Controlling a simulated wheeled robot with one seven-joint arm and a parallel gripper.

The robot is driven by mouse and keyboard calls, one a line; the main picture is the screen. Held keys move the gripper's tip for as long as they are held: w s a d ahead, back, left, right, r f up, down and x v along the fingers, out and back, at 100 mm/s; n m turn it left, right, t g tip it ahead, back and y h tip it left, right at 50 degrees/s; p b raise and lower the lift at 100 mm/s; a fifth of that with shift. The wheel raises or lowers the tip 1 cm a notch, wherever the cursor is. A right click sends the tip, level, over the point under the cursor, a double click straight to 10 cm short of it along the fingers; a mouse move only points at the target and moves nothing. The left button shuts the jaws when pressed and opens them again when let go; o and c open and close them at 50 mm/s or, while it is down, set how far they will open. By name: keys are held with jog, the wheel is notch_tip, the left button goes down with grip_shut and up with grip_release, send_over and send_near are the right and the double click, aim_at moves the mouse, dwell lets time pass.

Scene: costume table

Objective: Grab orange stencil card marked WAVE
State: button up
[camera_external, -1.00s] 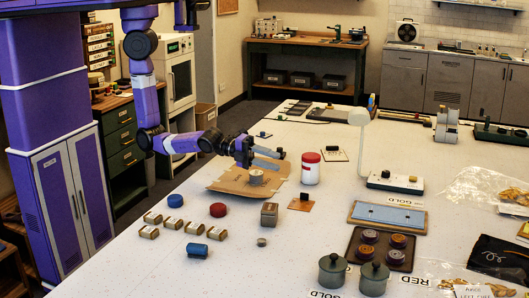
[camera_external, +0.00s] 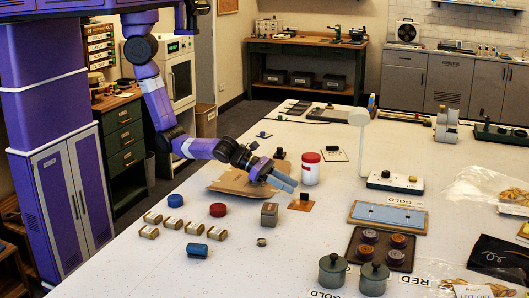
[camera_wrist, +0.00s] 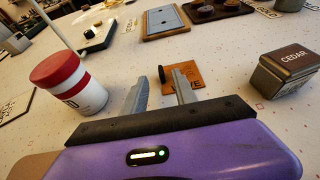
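The orange stencil card (camera_external: 301,205) lies flat on the white table, with a dark upright knob at its edge. In the wrist view the orange card (camera_wrist: 186,72) is just beyond my fingertips; only the end of its dark lettering shows, an E, and one finger covers part of it. My gripper (camera_external: 287,183) is above the table, pointing toward the card and short of it. In the wrist view my gripper (camera_wrist: 158,88) has its two fingers apart with nothing between them.
A red-lidded white jar (camera_external: 309,169) stands close to my fingers on one side. A tin marked CEDAR (camera_wrist: 290,72) stands on the other. Brown cardboard (camera_external: 236,183) lies under my wrist. A blue panel (camera_external: 388,216) and dark tray (camera_external: 356,262) lie farther right.

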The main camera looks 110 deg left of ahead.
aim_at(302, 193)
jog(key=shift+f+b+x, duration=0.15)
jog(key=shift+b+x, duration=0.85)
jog(key=shift+b, duration=0.2)
jog(key=shift+f+b+x, duration=0.15)
jog(key=shift+b+x, duration=0.85)
jog(key=shift+b, duration=0.15)
jog(key=shift+w+f+b, duration=0.15)
jog(key=shift+w+b, duration=0.55)
jog(key=shift+d, duration=0.1)
grip_shut()
